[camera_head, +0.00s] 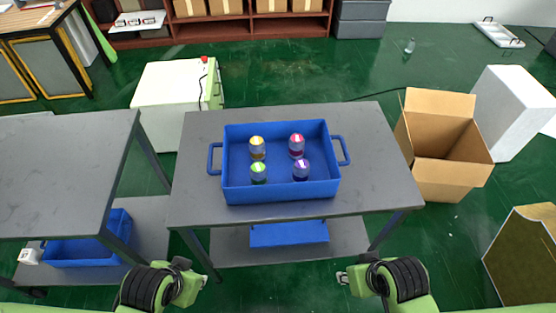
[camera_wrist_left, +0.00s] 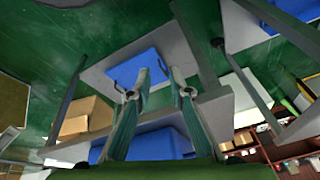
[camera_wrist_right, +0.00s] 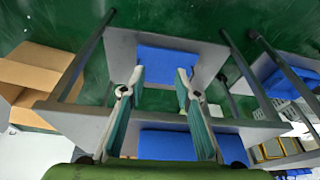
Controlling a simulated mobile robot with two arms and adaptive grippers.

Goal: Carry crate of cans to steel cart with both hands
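A blue crate (camera_head: 282,192) with a handle at each end sits on the grey middle table (camera_head: 370,180). It holds several cans (camera_head: 258,148), upright and apart. A second grey table or cart (camera_head: 60,170) stands to the left with a bare top; I cannot tell which one is the steel cart. My left gripper (camera_head: 190,274) and right gripper (camera_head: 346,277) are in front of the middle table, below its top and apart from the crate. Both look open and empty in the wrist views (camera_wrist_left: 158,94) (camera_wrist_right: 158,94). The crate also shows in the left wrist view (camera_wrist_left: 155,146).
Blue bins lie on the lower shelves of the middle table (camera_head: 289,234) and left table (camera_head: 75,250). An open cardboard box (camera_head: 450,180) stands close to the right. A white cabinet (camera_head: 170,90) is behind. A narrow floor gap separates the two tables.

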